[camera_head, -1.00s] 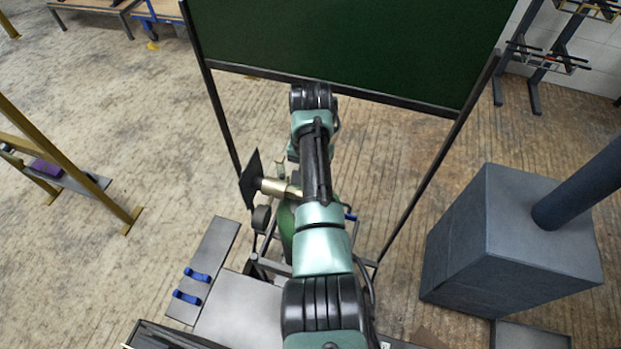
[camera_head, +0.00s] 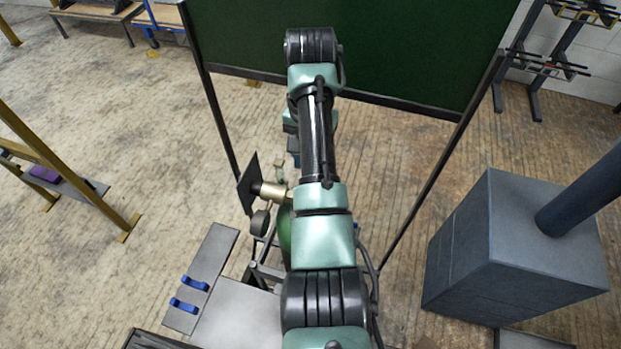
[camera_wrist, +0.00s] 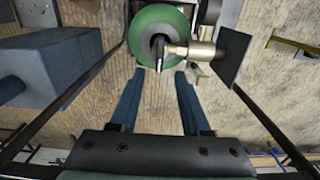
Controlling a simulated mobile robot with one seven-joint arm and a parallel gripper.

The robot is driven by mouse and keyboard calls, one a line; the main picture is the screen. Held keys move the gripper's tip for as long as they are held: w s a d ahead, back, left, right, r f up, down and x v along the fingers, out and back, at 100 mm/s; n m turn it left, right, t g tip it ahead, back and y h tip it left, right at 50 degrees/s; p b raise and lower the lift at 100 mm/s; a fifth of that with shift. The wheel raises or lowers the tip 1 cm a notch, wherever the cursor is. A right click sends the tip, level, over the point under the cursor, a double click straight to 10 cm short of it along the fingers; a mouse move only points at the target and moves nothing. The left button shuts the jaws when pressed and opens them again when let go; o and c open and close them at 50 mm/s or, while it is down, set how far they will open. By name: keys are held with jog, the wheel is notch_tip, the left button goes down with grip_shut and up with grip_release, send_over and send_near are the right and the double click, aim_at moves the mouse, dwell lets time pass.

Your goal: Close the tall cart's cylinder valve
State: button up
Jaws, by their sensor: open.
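A green gas cylinder (camera_wrist: 139,40) stands in the tall cart, seen from above in the wrist view. A brass-coloured valve fitting (camera_wrist: 195,50) sticks out sideways from its top toward a dark square plate (camera_wrist: 233,55). In the head view the cylinder (camera_head: 285,232) is mostly hidden behind my arm, with the fitting (camera_head: 275,193) and plate (camera_head: 247,184) showing to its left. My gripper (camera_wrist: 156,72) is open, its two blue fingers apart and empty, pointing toward the cylinder top. Which part is the valve's handle I cannot tell. The head view shows little of my gripper behind my arm.
A dark green panel (camera_head: 400,50) in a dark frame stands behind the cart. A large blue-grey block (camera_head: 505,250) with a thick pipe stands at the right. A grey shelf with blue handles (camera_head: 205,275) lies left of the cart. Open floor lies at the left.

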notch_tip(320, 180, up, 4)
jog(key=p, duration=0.2)
jog(key=shift+r+p, duration=0.2)
jog(key=shift+p, duration=0.15)
jog(key=w+a+r+n+t+b, duration=0.1)
jog(key=w+r+t, duration=0.25)
jog(key=r, duration=0.25)
jog(key=w+a+r+n+t+y+b, duration=0.1)
jog(key=w+r+t+b, duration=0.1)
jog(key=r+t, duration=0.35)
jog(key=w+a+r+t+b, duration=0.1)
jog(key=w+r+t, duration=0.25)
jog(key=r, duration=0.35)
jog(key=s+d+r+n+t+b, duration=0.1)
jog(key=s+r+t, duration=0.35)
jog(key=r, duration=0.35)
jog(key=s+r+t+b, duration=0.2)
jog(key=s+r+t, duration=0.25)
jog(key=r, duration=0.35)
jog(key=s+d+r+t+h, duration=0.1)
jog(key=s+r+t, duration=0.4)
jog(key=s+r, duration=0.4)
jog(key=s, duration=0.5)
jog(key=shift+s+d+n+t+b, duration=0.3)
jog(key=shift+n+t+b, duration=0.05)
jog(key=shift+n, duration=0.05)
